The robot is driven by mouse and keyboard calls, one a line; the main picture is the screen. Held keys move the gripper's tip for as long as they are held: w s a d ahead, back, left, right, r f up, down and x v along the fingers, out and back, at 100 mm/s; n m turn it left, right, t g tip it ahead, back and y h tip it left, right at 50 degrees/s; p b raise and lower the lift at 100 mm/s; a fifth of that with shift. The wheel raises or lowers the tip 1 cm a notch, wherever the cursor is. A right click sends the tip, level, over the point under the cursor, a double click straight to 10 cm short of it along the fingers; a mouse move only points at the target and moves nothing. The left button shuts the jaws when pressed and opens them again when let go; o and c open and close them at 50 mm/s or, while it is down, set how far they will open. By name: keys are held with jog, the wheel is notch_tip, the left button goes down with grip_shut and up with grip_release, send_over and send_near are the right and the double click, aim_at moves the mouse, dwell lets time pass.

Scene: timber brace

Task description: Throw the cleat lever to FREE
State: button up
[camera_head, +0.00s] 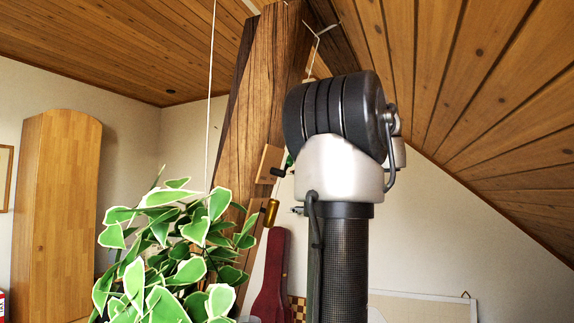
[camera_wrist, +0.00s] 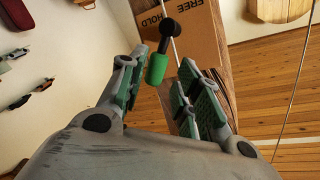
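The cleat lever has a green grip (camera_wrist: 156,68) and a black pivot end (camera_wrist: 170,28) in the wrist view. It stands out from a wooden board (camera_wrist: 203,38) marked HOLD and FREE, with its grip end on the HOLD side of the picture. In the head view the board (camera_head: 268,163) is on a timber post, and the lever's green grip (camera_head: 289,160) is partly hidden by my arm. My gripper (camera_wrist: 163,62) is open, its green-padded fingers on either side of the grip, with gaps showing. I cannot tell whether the grip lies at fingertip depth.
A pale cord (camera_wrist: 178,50) passes behind the lever. The timber post (camera_head: 262,95) rises to the sloping plank ceiling. A leafy plant (camera_head: 180,255) fills the lower left, beside a hanging cord (camera_head: 210,90). A brass-coloured cylinder (camera_head: 270,212) is below the board, above a red case (camera_head: 272,280).

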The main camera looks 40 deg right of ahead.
aim_at(288, 163)
jog(key=w, duration=0.4)
jog(key=w+a, duration=0.1)
jog(key=w, duration=0.2)
jog(key=shift+w, duration=0.1)
grip_shut()
